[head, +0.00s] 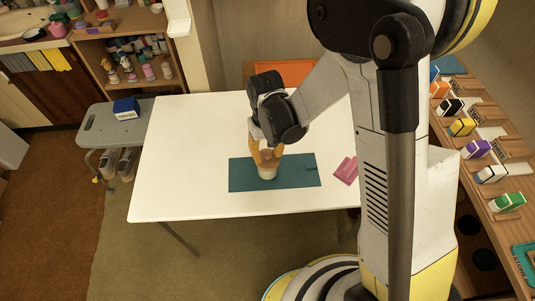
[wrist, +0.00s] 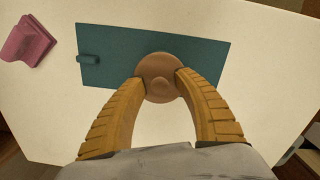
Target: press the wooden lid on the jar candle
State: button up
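The wooden lid (wrist: 160,72) is a round brown disc with a small knob, seen from above in the wrist view. My gripper (wrist: 160,80) has its two orange fingers on either side of the lid, touching its edge. In the head view my gripper (head: 267,157) points down over the pale jar candle (head: 267,173), which stands on the teal mat (head: 240,177). The lid is at the jar's top there. I cannot tell whether it is seated or just above the rim. In the wrist view the lid hides the jar.
The mat lies on a white table (head: 180,160) with free room to the left. A pink object (head: 346,170) lies right of the mat. A grey stool (head: 100,125) with a blue box (head: 126,108) stands left. A wooden shelf with coloured blocks (head: 477,149) runs along the right.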

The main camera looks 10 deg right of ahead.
aim_at(267, 152)
jog(key=shift+r, duration=0.1)
notch_tip(267, 152, up, 12)
jog(key=shift+w, duration=0.35)
jog(key=shift+a, duration=0.1)
jog(key=s+d+r+m+t, duration=0.3)
jog(key=s+d+r+t, duration=0.4)
jog(key=s+d+r, duration=0.4)
jog(key=d, duration=0.2)
jog(key=shift+s+d+t, duration=0.3)
jog(key=shift+d+t, duration=0.05)
jog(key=shift+t, duration=0.05)
jog(key=shift+f, duration=0.1)
dwell(1.2)
